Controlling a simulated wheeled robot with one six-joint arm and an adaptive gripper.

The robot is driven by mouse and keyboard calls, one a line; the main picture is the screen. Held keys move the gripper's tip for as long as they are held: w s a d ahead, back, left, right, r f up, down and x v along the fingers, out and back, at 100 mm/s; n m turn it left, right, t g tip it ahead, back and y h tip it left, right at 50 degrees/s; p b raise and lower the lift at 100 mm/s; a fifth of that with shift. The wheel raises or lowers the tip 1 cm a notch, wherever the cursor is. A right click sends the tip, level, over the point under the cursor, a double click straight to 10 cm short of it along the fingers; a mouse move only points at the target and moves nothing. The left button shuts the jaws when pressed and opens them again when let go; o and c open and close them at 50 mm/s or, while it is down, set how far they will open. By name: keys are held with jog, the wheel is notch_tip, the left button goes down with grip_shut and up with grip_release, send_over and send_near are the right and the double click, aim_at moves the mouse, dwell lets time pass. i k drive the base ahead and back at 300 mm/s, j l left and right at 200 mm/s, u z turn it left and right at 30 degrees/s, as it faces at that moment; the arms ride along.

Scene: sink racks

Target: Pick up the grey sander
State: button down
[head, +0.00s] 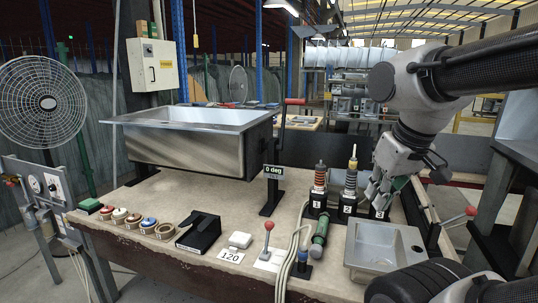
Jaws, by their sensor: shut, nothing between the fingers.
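No object is plainly recognisable as the grey sander. A small pale grey-white block (240,239) lies on the bench behind a card marked 120, but I cannot tell if it is the sander. My gripper (376,196) hangs at the right of the bench, pointing down, beside the black numbered stands and behind the metal basin. It is shut, and I see nothing held. Its fingers partly cover the rightmost stand. The gripper is far to the right of the pale block.
A large steel sink (190,150) stands at the back left. Numbered stands (318,198) carry ringed posts. A green cylinder (320,232), a red-knobbed lever (268,236), a black wedge (200,233) and a small basin (383,245) crowd the bench. Several round pots line its left edge.

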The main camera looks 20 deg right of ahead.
aim_at(349, 195)
jog(key=i+z, duration=0.1)
jog(key=z, duration=0.3)
jog(key=i+z, duration=0.1)
jog(key=z, duration=0.35)
